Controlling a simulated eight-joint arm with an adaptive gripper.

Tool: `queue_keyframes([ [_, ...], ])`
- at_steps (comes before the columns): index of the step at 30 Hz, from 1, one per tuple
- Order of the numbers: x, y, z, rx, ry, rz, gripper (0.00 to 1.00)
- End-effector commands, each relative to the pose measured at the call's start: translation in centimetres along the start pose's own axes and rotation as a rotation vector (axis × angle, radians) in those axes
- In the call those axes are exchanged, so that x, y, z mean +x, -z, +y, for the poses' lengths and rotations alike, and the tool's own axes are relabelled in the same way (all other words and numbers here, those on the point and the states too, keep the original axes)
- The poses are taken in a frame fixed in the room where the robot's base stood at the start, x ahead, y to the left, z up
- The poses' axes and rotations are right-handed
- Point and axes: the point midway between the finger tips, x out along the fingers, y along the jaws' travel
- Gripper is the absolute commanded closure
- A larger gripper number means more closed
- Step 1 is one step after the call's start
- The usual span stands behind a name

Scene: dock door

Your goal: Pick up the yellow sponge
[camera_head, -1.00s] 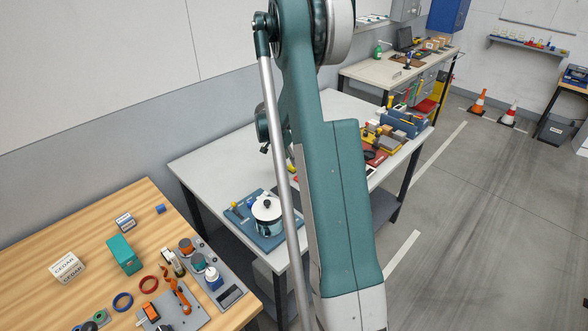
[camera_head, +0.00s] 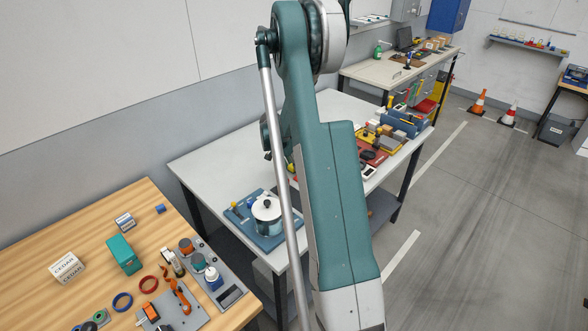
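I cannot make out a yellow sponge for certain. A small yellow patch (camera_head: 291,168) shows beside my arm on the grey-white table (camera_head: 225,155), partly hidden by the arm; I cannot tell what it is. A yellow tray or block (camera_head: 392,147) with small items lies at the right end of the same table. My arm stands across the middle of the view and hides the centre of this table. My gripper cannot be made out; its fingers are hidden behind the arm.
A wooden table (camera_head: 80,225) with a teal box (camera_head: 123,254) is at left. The grey table's left part is clear.

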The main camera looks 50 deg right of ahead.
Motion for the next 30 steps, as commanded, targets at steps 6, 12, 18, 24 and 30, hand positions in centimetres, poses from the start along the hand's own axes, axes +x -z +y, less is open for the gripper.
queue_keyframes([
  [6, -0.02, 0.01, 0.0, 0.0, 0.0, 0.0, 0.68],
  [12, -0.02, 0.02, 0.0, 0.0, 0.0, 0.0, 0.71],
  [18, -0.02, 0.02, 0.0, 0.0, 0.0, 0.0, 0.84],
  [24, -0.04, 0.03, 0.0, 0.0, 0.0, 0.0, 0.84],
  [30, -0.57, 0.25, -0.01, 0.0, 0.0, 0.0, 0.85],
])
